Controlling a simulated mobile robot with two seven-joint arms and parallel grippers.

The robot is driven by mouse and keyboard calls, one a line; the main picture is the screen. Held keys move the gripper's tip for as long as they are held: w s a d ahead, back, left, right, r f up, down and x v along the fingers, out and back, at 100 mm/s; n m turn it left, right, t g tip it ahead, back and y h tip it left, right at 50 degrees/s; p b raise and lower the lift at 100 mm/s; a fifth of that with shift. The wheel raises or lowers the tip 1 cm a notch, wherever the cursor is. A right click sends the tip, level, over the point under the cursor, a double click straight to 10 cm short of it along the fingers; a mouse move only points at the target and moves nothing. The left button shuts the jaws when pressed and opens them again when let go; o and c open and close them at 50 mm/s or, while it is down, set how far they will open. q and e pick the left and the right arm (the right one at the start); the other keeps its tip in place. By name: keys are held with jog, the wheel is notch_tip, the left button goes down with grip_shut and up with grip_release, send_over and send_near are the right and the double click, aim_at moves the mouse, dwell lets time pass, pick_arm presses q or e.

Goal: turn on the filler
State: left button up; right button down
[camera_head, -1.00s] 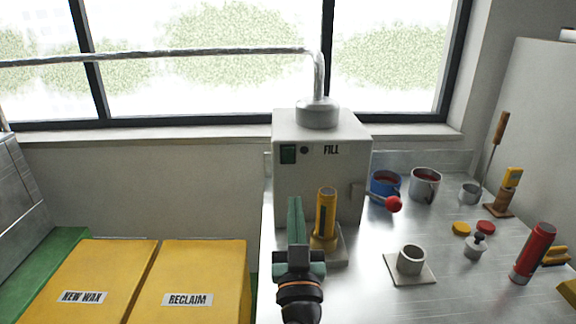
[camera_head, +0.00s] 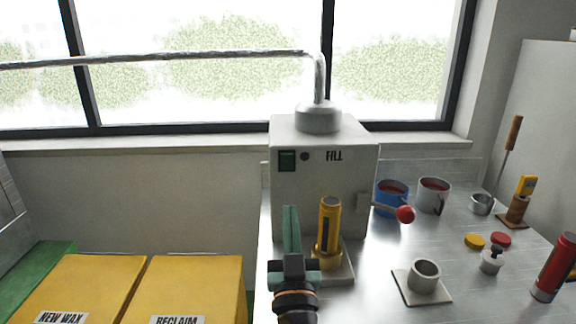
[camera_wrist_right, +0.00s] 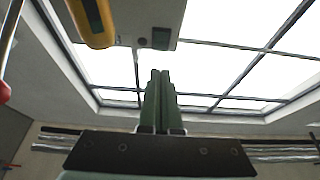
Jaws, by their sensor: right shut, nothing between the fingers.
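The filler (camera_head: 322,180) is a pale grey box marked FILL on the metal table. My right gripper (camera_head: 291,212) is shut and empty, pointing up in front of the filler, below the switch and left of the cylinder. In the right wrist view its fingers (camera_wrist_right: 159,76) are together, apart from the switch (camera_wrist_right: 161,39). My left gripper is not in view.
Blue (camera_head: 391,198) and grey (camera_head: 433,195) pots stand right of the filler. A grey ring on a plate (camera_head: 424,279) and a red cylinder (camera_head: 554,266) are nearer. Yellow bins (camera_head: 194,277) stand at the left. A pipe (camera_head: 180,57) runs into the filler's top.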

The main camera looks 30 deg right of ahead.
aim_at(287, 156)
jog(key=p+x, duration=0.4)
jog(key=x, duration=0.7)
jog(key=shift+d+r, duration=0.15)
jog(key=shift+r, duration=0.05)
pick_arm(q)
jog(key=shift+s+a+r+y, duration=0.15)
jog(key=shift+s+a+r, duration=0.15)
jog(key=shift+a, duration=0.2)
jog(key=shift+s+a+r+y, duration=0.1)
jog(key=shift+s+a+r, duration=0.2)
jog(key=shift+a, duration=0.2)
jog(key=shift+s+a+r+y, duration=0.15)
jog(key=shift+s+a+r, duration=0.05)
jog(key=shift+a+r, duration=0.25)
pick_arm(e)
jog(key=shift+w+d+r, duration=0.1)
jog(key=shift+w+d, duration=0.15)
jog(key=shift+w, duration=0.25)
